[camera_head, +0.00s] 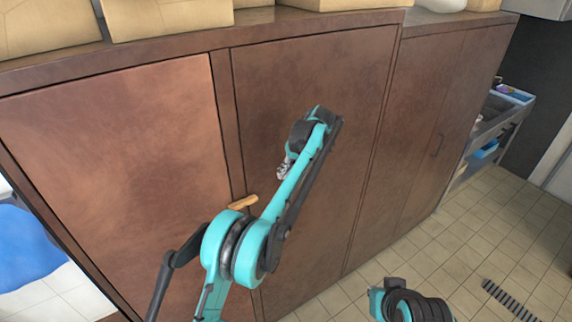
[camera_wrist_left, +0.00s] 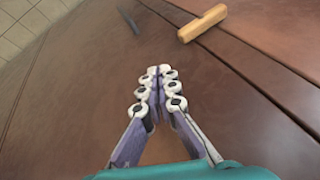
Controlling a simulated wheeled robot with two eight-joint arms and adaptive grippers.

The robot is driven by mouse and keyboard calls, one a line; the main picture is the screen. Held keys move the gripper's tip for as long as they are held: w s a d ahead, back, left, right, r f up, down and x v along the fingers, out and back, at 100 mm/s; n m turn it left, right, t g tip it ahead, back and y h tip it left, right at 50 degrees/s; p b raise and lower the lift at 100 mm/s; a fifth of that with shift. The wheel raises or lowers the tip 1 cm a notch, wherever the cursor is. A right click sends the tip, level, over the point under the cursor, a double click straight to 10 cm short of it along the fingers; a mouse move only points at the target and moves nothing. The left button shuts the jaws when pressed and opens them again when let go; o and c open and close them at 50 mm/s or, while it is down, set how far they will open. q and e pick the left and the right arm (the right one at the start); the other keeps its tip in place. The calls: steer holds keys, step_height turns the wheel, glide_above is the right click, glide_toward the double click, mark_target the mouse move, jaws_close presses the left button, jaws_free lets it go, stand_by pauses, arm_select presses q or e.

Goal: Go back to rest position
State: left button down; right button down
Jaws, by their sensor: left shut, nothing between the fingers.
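My left gripper (camera_head: 284,168) is in front of the brown wooden cabinet (camera_head: 330,85), near the middle of its doors. In the left wrist view my left gripper (camera_wrist_left: 155,75) has its fingers together with nothing between them. A light wooden handle (camera_head: 243,202) is on the cabinet at lower left of the gripper. This handle also shows in the left wrist view (camera_wrist_left: 202,23), apart from the fingertips. A part of my right arm shows at the bottom right of the head view; its gripper is not visible.
Cardboard boxes (camera_head: 170,15) stand on top of the cabinet. A metal shelf unit (camera_head: 492,125) with blue items is at the right. The tiled floor (camera_head: 470,245) is open at lower right, with a dark drain grate (camera_head: 510,299). A blue object (camera_head: 25,245) is at far left.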

arm_select(q)
steer(key=s+a+f+m+t+h+b, duration=0.1)
steer(key=s+a+f+h+b, duration=0.1)
steer(key=s+a+f+b, duration=0.45)
steer(key=s+a+f+m+t+h+b, duration=0.15)
steer(key=s+f+b, duration=0.25)
steer(key=s+b, duration=0.7)
steer(key=s+a+f+m+t+h+b, duration=0.1)
steer(key=s+a+f+b, duration=0.1)
steer(key=s+f+b, duration=0.7)
steer(key=s+a+f+t+b, duration=0.2)
steer(key=s+f+b, duration=0.7)
steer(key=f, duration=0.9)
steer(key=s, duration=0.2)
steer(key=shift+s+f+m+h, duration=0.25)
steer(key=shift+s+m+h, duration=0.1)
